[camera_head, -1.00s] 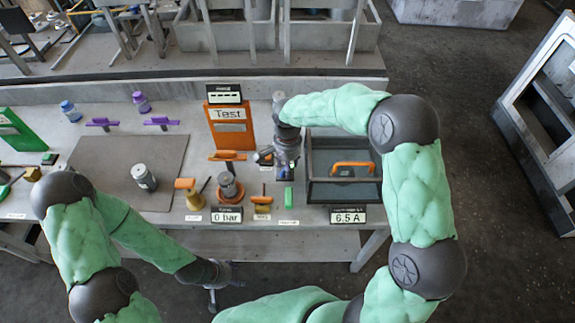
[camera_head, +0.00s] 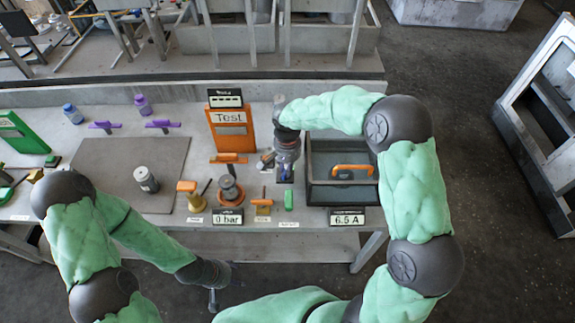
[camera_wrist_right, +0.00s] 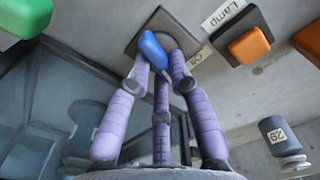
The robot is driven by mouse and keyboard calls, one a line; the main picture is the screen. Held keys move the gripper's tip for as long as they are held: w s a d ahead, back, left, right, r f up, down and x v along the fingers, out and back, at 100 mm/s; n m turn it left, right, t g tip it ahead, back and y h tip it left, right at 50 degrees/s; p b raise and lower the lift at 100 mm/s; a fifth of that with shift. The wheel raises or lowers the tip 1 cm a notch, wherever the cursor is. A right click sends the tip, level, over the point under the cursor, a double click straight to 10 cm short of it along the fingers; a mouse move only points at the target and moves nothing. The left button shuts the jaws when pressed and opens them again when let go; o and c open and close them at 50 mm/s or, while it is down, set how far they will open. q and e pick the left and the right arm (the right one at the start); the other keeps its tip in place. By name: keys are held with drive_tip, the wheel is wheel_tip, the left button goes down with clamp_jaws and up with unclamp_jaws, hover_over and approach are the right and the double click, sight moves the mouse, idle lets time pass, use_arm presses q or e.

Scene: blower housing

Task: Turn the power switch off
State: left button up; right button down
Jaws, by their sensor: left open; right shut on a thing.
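The power switch shows in the right wrist view as a blue lever (camera_wrist_right: 153,50) on a square grey-brown plate (camera_wrist_right: 141,38), with a label reading "Off" beside it. In the head view a bit of blue (camera_head: 287,177) shows under my right gripper (camera_head: 286,165). In the right wrist view the fingers of my right gripper (camera_wrist_right: 160,75) are closed around the lever, which is tilted. Finger contact is partly hidden. My left gripper (camera_head: 217,280) hangs in front of the table, low and away from the switch, open and empty.
A dark open box (camera_head: 345,187) with an orange handle stands right of my right gripper. An orange "Test" board (camera_head: 229,143) stands to the left. An orange button (camera_wrist_right: 248,46) labelled "Lamp" is near the switch. A can (camera_head: 146,179) stands on the mat.

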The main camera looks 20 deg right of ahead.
drive_tip(key=n+p, duration=0.1)
drive_tip(key=n, duration=0.1)
drive_tip(key=n+p, duration=0.1)
drive_tip(key=n, duration=0.1)
drive_tip(key=shift+w+a+r+n, duration=0.15)
drive_tip(key=shift+n, duration=0.15)
drive_tip(key=shift+a+n+p, duration=0.15)
drive_tip(key=shift+n+p, duration=1.1)
drive_tip(key=shift+n, duration=1.05)
drive_tip(key=shift+w, duration=0.1)
drive_tip(key=c, duration=1.1)
unclamp_jaws()
wheel_tip(320, 180, up, 12)
drive_tip(key=shift+f, duration=0.15)
